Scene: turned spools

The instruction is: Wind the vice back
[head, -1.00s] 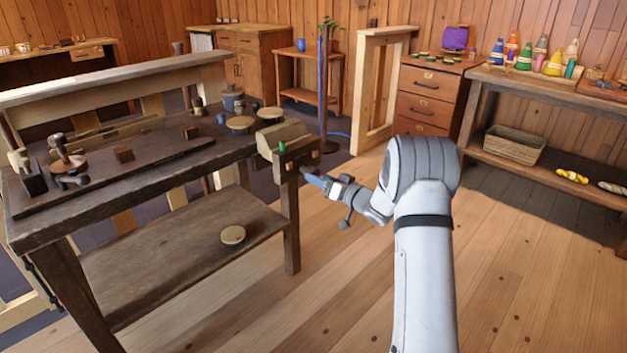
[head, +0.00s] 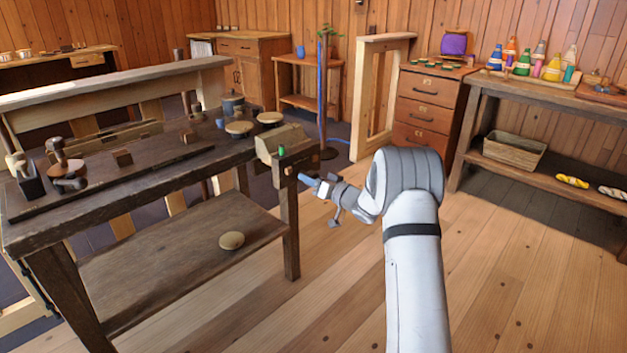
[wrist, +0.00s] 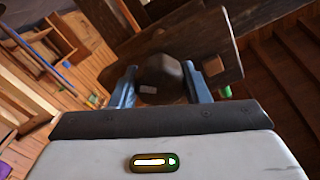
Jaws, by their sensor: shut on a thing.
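The vice is at the right end of the dark workbench (head: 130,165). It has a pale wooden block (head: 283,136) on top and a dark wooden front jaw (head: 290,163), with a small green piece (head: 281,151) on it. In the wrist view the dark jaw board (wrist: 205,40) fills the upper middle. My gripper (head: 306,179) is at the outer face of the jaw. Its blue fingers (wrist: 160,90) sit on both sides of a dark rounded vice hub (wrist: 160,70) and are shut on it. The far side of the hub is hidden.
A round wooden disc (head: 231,240) lies on the bench's lower shelf. A drawer cabinet (head: 425,108) and a side bench with a basket (head: 514,150) stand at the right. An upright wooden frame (head: 375,100) stands behind the vice. The floor in front is clear.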

